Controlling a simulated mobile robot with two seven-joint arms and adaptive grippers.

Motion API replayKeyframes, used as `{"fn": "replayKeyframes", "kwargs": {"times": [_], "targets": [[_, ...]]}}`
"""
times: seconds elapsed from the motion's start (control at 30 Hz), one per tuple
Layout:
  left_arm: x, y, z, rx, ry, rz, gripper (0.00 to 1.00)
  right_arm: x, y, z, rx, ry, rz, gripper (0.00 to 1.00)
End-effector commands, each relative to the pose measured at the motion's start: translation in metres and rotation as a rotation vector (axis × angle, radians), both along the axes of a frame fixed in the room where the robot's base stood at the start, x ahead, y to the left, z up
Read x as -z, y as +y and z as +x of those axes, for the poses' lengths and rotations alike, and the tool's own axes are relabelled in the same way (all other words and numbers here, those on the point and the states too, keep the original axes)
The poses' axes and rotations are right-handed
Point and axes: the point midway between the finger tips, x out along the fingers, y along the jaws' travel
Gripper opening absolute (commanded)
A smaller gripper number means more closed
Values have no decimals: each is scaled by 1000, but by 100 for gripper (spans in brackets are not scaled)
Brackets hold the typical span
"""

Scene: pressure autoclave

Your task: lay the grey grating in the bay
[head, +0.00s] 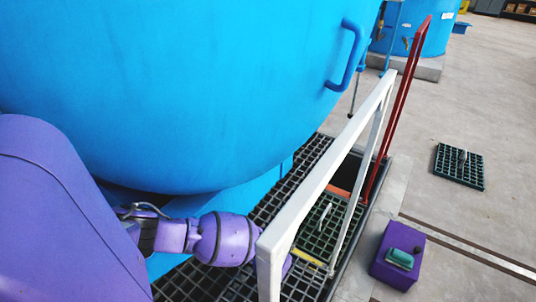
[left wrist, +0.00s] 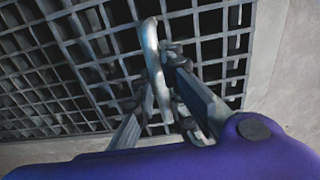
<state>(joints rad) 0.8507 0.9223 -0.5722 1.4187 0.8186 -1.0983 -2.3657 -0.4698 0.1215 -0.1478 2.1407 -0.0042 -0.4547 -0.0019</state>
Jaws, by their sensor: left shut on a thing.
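In the left wrist view my left gripper (left wrist: 168,88) is shut on the upright metal handle (left wrist: 152,50) of a grey grating (left wrist: 209,48). Grey bars spread under and around the fingers. I cannot tell whether this grating is raised or resting. In the head view my left arm reaches in from the left, low beside the blue vessel. Its fingers are hidden there around the white rail post. The bay (head: 349,172) is a dark gap beside the red bar. A dark green-grey grating (head: 314,240) with a pale handle shows through the railing. My right gripper is not in view.
A white railing (head: 330,160) and a red bar (head: 397,105) stand beside the bay. The blue vessel (head: 200,90) overhangs the left side. A green grating (head: 446,167) with a handle lies on the open floor. A purple block (head: 414,242) carries a teal object.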

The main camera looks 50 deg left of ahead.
Motion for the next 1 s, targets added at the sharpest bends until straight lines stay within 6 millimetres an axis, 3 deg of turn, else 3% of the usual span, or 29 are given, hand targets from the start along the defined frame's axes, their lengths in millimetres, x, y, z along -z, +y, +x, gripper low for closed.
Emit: {"fn": "replayKeyframes", "kwargs": {"times": [0.67,1.0], "targets": [[-1,-4,4,36,-5,-1,0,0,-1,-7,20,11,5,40],[18,-4,3,35,-4,-2,0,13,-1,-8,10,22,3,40]]}}
